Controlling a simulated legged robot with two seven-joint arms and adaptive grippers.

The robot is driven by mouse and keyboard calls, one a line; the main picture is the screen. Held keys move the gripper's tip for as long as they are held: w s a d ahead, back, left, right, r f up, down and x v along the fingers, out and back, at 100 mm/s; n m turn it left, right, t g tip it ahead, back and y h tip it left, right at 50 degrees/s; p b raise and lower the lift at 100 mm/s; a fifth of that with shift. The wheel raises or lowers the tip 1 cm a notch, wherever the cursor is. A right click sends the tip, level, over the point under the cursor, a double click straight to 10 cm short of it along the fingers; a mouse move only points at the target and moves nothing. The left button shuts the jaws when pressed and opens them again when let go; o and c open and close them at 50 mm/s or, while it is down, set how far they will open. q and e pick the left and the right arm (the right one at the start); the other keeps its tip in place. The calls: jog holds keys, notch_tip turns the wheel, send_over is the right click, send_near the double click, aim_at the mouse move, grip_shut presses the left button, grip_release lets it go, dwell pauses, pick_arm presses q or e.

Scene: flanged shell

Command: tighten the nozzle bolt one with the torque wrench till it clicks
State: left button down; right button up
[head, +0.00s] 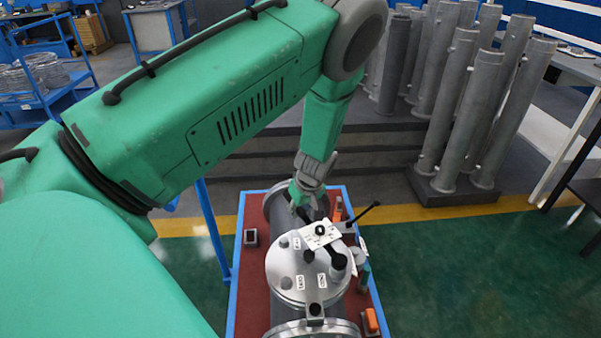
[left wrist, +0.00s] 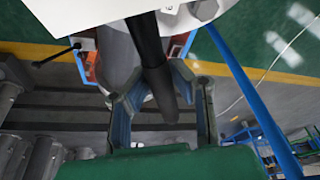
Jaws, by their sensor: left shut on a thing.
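My left gripper (head: 303,197) is at the far side of the flanged shell (head: 283,268). It is shut on the black handle of the torque wrench, which also shows between the fingers in the left wrist view (left wrist: 154,62). The wrench runs from the gripper toward the round silver cover, beneath a white plate (head: 322,234). The cover carries several bolts and small white labels, too small to read surely. Nozzle bolt one cannot be told apart, and whether the wrench head is seated on a bolt is hidden. My right gripper is not in view.
The shell lies on a red-topped stand with a blue edge (head: 234,275). An orange item (head: 371,319) lies at its near right corner. A thin black lever (head: 365,212) sticks up at the right. Grey tubes (head: 455,125) stand at the back right. Green floor is free on the right.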

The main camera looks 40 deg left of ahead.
pick_arm(q)
jog(key=shift+f+b, duration=0.9)
jog(key=shift+f, duration=0.45)
jog(key=shift+w, duration=0.15)
jog(key=shift+w+d+f+m, duration=0.1)
jog(key=shift+w+d+m, duration=0.05)
jog(key=shift+w+m, duration=0.2)
jog(key=shift+w+d+f+m, duration=0.15)
jog(key=shift+w+m, duration=0.1)
jog(key=shift+w, duration=0.2)
jog(key=w+d+m+t+h+b, duration=0.1)
jog(key=w+d+m+t, duration=0.1)
jog(key=w+d+m, duration=0.5)
jog(key=shift+w+r, duration=0.15)
jog(key=shift+w, duration=0.8)
dwell(0.6)
jog(key=shift+s, duration=0.1)
jog(key=shift+s+a+f+n, duration=0.2)
jog(key=shift+s+a+n, duration=0.4)
jog(key=shift+a, duration=0.15)
